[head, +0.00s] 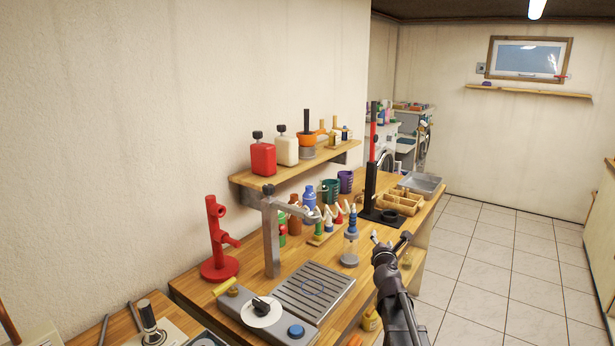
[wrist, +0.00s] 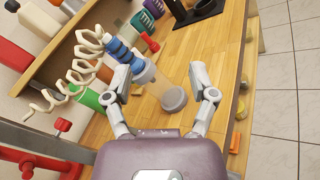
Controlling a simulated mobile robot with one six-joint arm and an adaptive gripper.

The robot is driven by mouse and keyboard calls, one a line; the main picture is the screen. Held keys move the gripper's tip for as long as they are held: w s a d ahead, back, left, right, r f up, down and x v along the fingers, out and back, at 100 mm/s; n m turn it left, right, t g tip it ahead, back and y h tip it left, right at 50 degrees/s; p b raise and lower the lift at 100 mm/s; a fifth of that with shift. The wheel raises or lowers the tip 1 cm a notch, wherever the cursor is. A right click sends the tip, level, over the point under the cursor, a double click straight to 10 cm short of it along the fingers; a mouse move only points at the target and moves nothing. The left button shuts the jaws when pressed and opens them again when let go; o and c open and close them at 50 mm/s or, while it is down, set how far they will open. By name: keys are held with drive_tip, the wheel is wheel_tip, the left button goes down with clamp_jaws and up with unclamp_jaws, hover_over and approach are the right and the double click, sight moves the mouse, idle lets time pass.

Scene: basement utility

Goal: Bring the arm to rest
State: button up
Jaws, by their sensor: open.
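My gripper (head: 391,243) is open and empty in the head view, held in front of the right part of the wooden workbench (head: 196,287). Its two fingers are spread apart in the wrist view (wrist: 162,84). A clear bottle with a blue stepped top and grey base (head: 350,247) stands on the bench, left of my gripper in the head view. In the wrist view the bottle (wrist: 160,88) shows beyond and between the fingertips. I see no contact, but the exact gap is hard to tell.
A red stand (head: 218,240), a grey post with an arm (head: 271,235) and a slatted metal plate (head: 314,290) stand on the bench. A black and red press (head: 371,185) and a wooden tray (head: 398,202) are behind. Tiled floor (head: 495,262) lies clear at right.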

drive_tip(key=s+d+f+m+g+h, duration=0.4)
drive_tip(key=s+f+m+g, duration=0.7)
drive_tip(key=m, duration=0.7)
drive_tip(key=s+a+f+m+g+y, duration=0.3)
drive_tip(key=s+a+m, duration=0.1)
drive_tip(key=s, duration=0.6)
drive_tip(key=s+a+f+m+g+y, duration=0.3)
drive_tip(key=s+a, duration=0.4)
drive_tip(key=s, duration=0.3)
drive_tip(key=f+m, duration=0.1)
drive_tip(key=m, duration=0.1)
drive_tip(key=shift+m+g+y, duration=0.3)
drive_tip(key=shift+y, duration=0.1)
drive_tip(key=shift+f, duration=0.1)
